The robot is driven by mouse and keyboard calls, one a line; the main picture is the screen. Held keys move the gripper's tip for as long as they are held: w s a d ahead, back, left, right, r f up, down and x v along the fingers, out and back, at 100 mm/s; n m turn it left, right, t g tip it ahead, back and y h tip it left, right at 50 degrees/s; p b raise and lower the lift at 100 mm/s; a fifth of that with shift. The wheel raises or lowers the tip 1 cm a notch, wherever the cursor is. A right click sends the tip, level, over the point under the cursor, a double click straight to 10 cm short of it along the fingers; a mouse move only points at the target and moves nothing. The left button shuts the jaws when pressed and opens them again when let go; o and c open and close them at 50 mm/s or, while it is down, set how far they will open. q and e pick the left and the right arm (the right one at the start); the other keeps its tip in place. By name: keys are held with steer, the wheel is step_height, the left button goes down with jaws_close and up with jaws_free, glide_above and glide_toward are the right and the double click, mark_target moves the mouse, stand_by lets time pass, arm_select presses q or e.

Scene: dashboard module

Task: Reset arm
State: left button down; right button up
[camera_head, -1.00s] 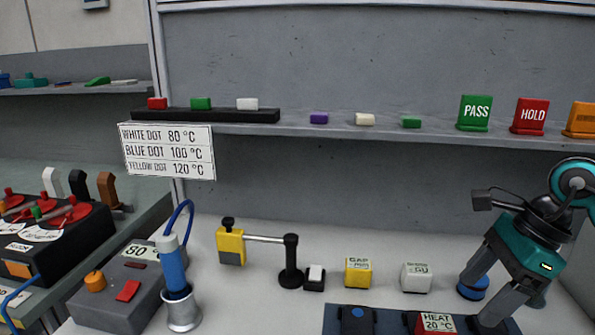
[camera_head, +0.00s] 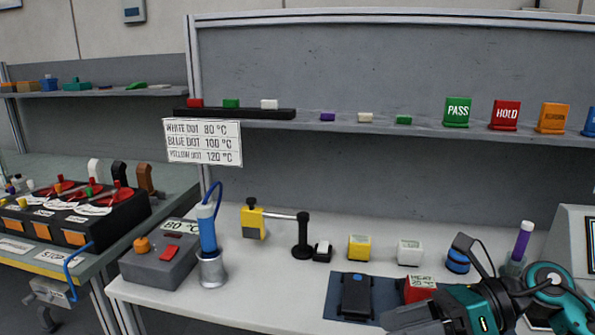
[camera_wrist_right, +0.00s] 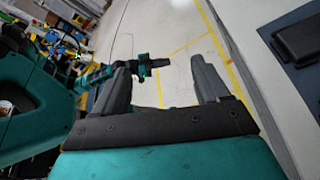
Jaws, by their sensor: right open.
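My right gripper (camera_head: 395,325) is low at the front edge of the bench in the head view, its teal wrist folded beside it and its tips partly cut off by the picture's lower edge. In the right wrist view the gripper (camera_wrist_right: 165,88) is open, with two dark fingers wide apart and nothing between them. Floor with yellow lines shows beyond the fingers. My left gripper is not in the head view. A small teal and dark arm part shows in the right wrist view, too small to read as open or shut.
The dark blue mat (camera_head: 338,300) holds a black device (camera_head: 357,295) and a red HEAT block (camera_head: 420,283), close to my right arm. Behind stand a blue banded object (camera_head: 458,258), a white block (camera_head: 409,252) and a yellow block (camera_head: 359,247). A grey heater box (camera_head: 160,262) stands left.

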step_height(320, 180, down, 8)
steer(key=w+m+t+h, duration=0.1)
steer(key=m+t+h, duration=0.1)
steer(key=m+t, duration=0.9)
steer(key=w+r+m+t+h, duration=0.15)
steer(key=m+t, duration=0.35)
steer(key=m, duration=1.3)
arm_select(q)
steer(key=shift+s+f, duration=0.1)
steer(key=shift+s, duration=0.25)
arm_select(e)
steer(key=s+f+m+g+h, duration=0.2)
steer(key=s+f+m, duration=0.2)
steer(key=f, duration=0.3)
steer(key=s+d+f+m+g+h, duration=0.1)
steer(key=s+f+m+g+h, duration=0.1)
steer(key=f+m, duration=0.4)
steer(key=s+d+f+m+g+h, duration=0.1)
steer(key=s+f+m+h, duration=0.3)
steer(key=f, duration=0.4)
steer(key=shift+s+d+m+g, duration=0.2)
steer(key=shift+s+m+g, duration=0.45)
steer(key=shift+s, duration=0.35)
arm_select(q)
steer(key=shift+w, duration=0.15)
arm_select(e)
steer(key=shift+w+h, duration=0.1)
steer(key=shift+h, duration=0.15)
